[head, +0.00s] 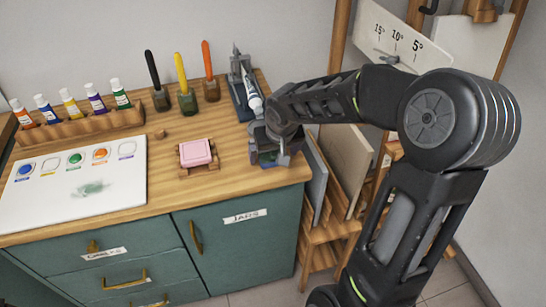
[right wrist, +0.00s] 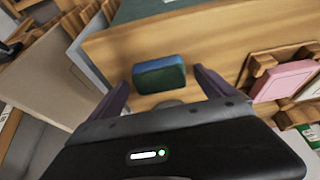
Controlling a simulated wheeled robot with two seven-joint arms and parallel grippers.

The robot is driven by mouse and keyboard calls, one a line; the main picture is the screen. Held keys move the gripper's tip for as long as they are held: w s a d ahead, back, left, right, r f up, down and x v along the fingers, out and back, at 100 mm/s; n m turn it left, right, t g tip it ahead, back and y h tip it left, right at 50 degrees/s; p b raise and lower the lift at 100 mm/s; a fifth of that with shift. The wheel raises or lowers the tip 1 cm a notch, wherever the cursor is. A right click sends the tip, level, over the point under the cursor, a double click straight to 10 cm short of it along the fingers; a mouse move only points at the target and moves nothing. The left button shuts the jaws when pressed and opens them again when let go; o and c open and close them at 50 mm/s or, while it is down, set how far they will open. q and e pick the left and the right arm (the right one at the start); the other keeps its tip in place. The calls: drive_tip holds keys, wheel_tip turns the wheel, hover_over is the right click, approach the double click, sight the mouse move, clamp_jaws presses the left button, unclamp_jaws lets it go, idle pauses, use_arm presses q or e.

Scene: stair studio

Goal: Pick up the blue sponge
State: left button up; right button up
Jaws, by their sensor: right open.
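The blue sponge (right wrist: 160,73) lies on the wooden worktop near its edge in the right wrist view. It has a blue face and a green side. My right gripper (right wrist: 163,84) is open, with one finger on each side of the sponge and apart from it. In the head view my right gripper (head: 276,155) is over the right end of the counter and hides most of the sponge; a small dark green-blue patch shows below the jaws. My left gripper is in neither view.
A pink block (head: 195,152) sits in a wooden holder left of my right gripper. A white palette board (head: 75,183) lies left. Leaning boards (head: 345,160) stand beyond the counter's right edge.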

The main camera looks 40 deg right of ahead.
sight(273, 156)
drive_tip(key=c, duration=1.4)
wheel_tip(273, 156, up, 10)
idle(0.6)
drive_tip(key=o, duration=0.6)
drive_tip(key=c, duration=0.5)
